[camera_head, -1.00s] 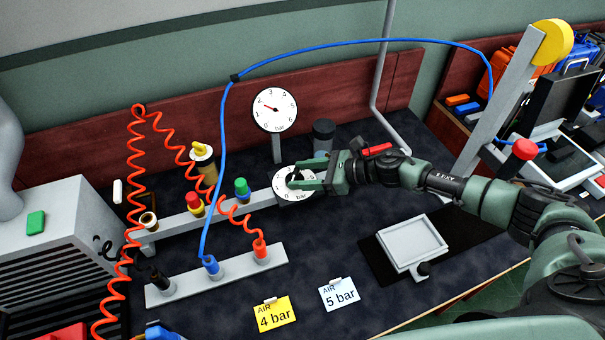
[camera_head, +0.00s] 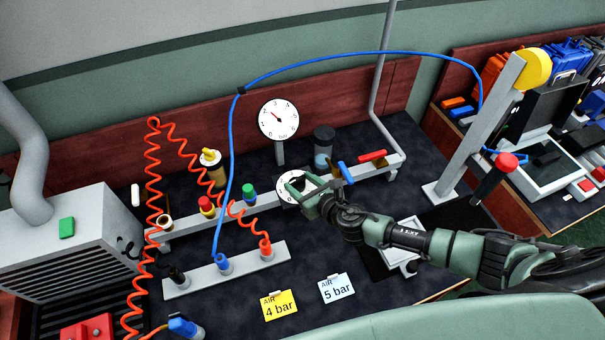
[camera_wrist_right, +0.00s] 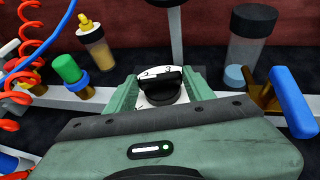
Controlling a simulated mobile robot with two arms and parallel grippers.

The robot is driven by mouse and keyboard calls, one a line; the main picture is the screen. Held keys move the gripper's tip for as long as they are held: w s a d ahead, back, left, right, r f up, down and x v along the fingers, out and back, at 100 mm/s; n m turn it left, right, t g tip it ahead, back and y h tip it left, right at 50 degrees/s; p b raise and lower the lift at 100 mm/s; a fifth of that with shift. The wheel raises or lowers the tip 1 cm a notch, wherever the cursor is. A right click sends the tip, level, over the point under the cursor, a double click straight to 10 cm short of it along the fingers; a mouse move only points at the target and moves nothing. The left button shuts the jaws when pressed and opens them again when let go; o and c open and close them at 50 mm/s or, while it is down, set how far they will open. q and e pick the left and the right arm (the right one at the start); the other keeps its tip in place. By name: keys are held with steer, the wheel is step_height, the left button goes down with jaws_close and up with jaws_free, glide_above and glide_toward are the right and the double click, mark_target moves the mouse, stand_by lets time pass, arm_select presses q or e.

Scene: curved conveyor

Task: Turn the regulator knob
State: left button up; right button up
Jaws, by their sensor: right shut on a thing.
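The regulator knob (camera_wrist_right: 162,86) is black and sits on a white dial plate marked with numbers; the plate (camera_head: 287,190) also shows in the head view. My right gripper (camera_head: 303,187) is at the dial with its green fingers shut on the knob. In the right wrist view the fingers (camera_wrist_right: 160,92) stand on either side of it. Part of the dial is hidden by the gripper. A round pressure gauge (camera_head: 278,119) stands on a post behind the knob, its needle pointing up and to the left. My left gripper is not in view.
A blue-handled valve (camera_head: 346,172) and a red handle (camera_head: 372,156) lie right of the knob on the grey rail. Red coiled hoses (camera_head: 152,220) and a blue hose (camera_head: 231,150) run at the left. Cards reading 4 bar (camera_head: 280,305) and 5 bar (camera_head: 336,288) lie in front.

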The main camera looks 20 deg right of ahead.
steer(key=m+h, duration=0.1)
steer(key=a+m+h+p, duration=0.1)
steer(key=m+h, duration=0.1)
steer(key=shift+r+t, duration=0.1)
steer(key=shift+t, duration=0.2)
steer(key=m+h, duration=0.2)
steer(key=h, duration=0.1)
steer(key=shift+a+m+p, duration=0.25)
steer(key=shift+m+p, duration=0.05)
steer(key=shift+p, duration=0.05)
steer(key=m+h, duration=0.1)
steer(key=m+g+h+b, duration=0.1)
steer(key=h, duration=0.1)
steer(key=shift+w+a+f+m, duration=0.1)
steer(key=shift+a+f+m, duration=0.1)
steer(key=shift+m, duration=0.1)
arm_select(q)
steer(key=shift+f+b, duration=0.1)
steer(key=shift+b, duration=0.7)
arm_select(e)
steer(key=shift+w+a+r+m+g+h, duration=0.1)
steer(key=shift+m+g+h, duration=0.45)
steer(key=shift+m+h, duration=0.3)
steer(key=shift+w+m+g+h, duration=0.1)
steer(key=shift+m+g+h, duration=0.45)
steer(key=shift+m+h, duration=0.3)
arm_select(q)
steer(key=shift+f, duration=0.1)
arm_select(e)
steer(key=o, duration=1.4)
